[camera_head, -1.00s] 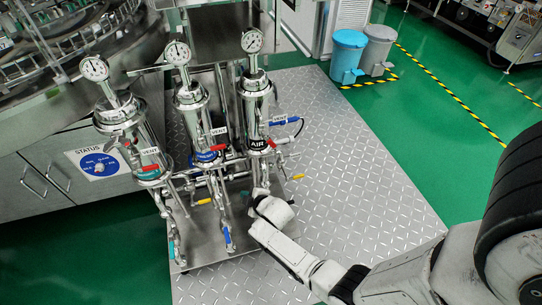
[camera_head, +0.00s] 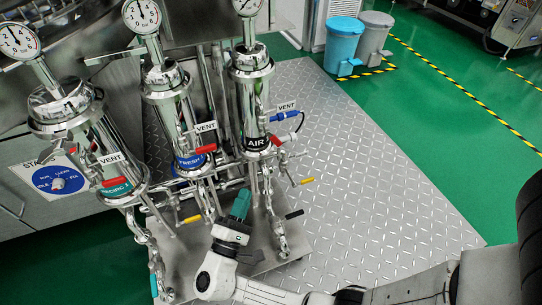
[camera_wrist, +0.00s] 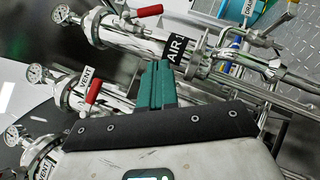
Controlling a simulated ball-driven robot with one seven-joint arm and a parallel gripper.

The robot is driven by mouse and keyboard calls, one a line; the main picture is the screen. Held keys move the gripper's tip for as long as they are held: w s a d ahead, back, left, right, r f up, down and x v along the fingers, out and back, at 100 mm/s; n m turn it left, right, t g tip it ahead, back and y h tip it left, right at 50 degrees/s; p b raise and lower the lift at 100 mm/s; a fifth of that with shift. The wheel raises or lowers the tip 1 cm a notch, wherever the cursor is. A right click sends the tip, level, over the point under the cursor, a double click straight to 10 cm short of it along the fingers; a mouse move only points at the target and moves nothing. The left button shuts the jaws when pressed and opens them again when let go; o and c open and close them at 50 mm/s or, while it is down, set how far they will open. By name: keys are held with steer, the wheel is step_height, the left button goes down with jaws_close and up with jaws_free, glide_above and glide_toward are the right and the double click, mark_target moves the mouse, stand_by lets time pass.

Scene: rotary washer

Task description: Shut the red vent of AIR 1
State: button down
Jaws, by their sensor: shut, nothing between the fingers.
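The AIR 1 filter (camera_head: 250,95) is the right-hand one of three steel housings in the head view, with a black AIR label (camera_head: 257,143) low on it. A small red handle (camera_head: 276,140) shows just right of that label. In the wrist view the AIR 1 label (camera_wrist: 176,50) is near the fingers, and a red handle (camera_wrist: 150,11) stands out from that housing. My gripper (camera_head: 242,192) has teal fingers, shut and empty, below the housings and apart from the red handle. The fingers also show in the wrist view (camera_wrist: 157,66).
The FRESH housing (camera_head: 171,110) and RECIRC 1 housing (camera_head: 85,120) stand to the left, each with a red handle. Pipes and yellow handles crowd below. The tread-plate floor (camera_head: 385,190) at right is clear.

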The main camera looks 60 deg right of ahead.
glide_toward(274, 139)
steer(key=w+d+f, duration=0.3)
steer(key=w, duration=0.1)
steer(key=shift+s+d+r+b, duration=0.25)
steer(key=shift+s+d+r, duration=0.15)
steer(key=shift+d+r, duration=0.35)
steer(key=shift+s+d+r+b, duration=0.25)
steer(key=shift+s+d+r, duration=0.2)
steer(key=shift+d, duration=0.45)
